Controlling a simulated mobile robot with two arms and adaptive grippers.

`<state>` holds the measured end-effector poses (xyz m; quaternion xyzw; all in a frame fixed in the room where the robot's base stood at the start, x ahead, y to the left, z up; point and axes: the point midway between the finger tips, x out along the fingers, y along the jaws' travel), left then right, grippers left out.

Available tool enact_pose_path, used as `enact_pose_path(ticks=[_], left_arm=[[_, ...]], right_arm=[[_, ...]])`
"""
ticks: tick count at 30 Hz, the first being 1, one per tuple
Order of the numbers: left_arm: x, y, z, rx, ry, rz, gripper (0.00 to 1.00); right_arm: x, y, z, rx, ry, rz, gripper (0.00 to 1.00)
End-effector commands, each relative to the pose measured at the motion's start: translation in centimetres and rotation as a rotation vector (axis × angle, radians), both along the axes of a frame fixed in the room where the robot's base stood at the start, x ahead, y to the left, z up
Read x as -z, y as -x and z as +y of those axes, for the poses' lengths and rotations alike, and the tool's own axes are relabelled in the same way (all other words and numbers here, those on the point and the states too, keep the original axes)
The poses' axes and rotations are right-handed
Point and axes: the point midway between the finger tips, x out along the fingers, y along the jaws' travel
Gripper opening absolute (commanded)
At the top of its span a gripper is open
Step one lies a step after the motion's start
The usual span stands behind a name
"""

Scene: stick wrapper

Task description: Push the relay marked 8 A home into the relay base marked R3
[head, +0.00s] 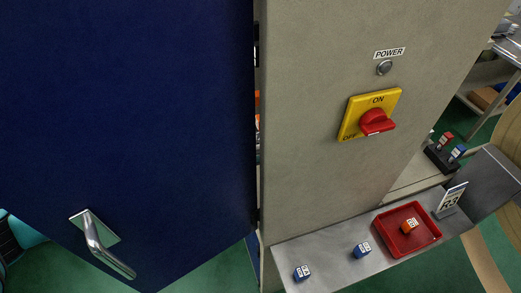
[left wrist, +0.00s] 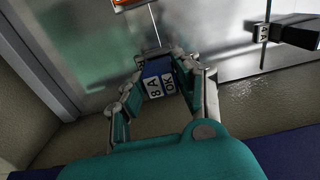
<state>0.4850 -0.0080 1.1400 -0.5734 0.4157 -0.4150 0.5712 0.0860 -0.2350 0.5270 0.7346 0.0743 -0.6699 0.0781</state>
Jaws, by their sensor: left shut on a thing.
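My left gripper (left wrist: 160,90) is shut on a blue relay (left wrist: 158,82) in the left wrist view. White labels on the relay read 8 A and OK. The relay sits between the fingers, in front of a blurred grey metal surface. The head view shows neither gripper. I cannot make out a relay base marked R3 in either view. My right gripper is not seen.
An open blue door (head: 130,110) with a handle (head: 100,243) fills the head view's left. The grey cabinet panel (head: 330,190) bears a red switch (head: 376,122).

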Motion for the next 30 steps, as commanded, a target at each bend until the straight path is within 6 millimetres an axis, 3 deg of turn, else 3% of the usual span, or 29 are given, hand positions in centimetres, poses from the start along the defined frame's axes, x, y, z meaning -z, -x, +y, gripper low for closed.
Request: enact_pose_path(ticks=[25,26,30], left_arm=[[-0.1,-0.4,-1.4,0.001,0.001,-0.001,0.02],[-0.1,-0.4,-1.5,0.001,0.001,-0.001,0.35],[-0.1,-0.4,-1.4,0.001,0.001,-0.001,0.54]], right_arm=[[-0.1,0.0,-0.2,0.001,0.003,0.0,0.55],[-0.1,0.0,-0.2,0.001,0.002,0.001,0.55],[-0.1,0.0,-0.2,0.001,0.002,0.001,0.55]])
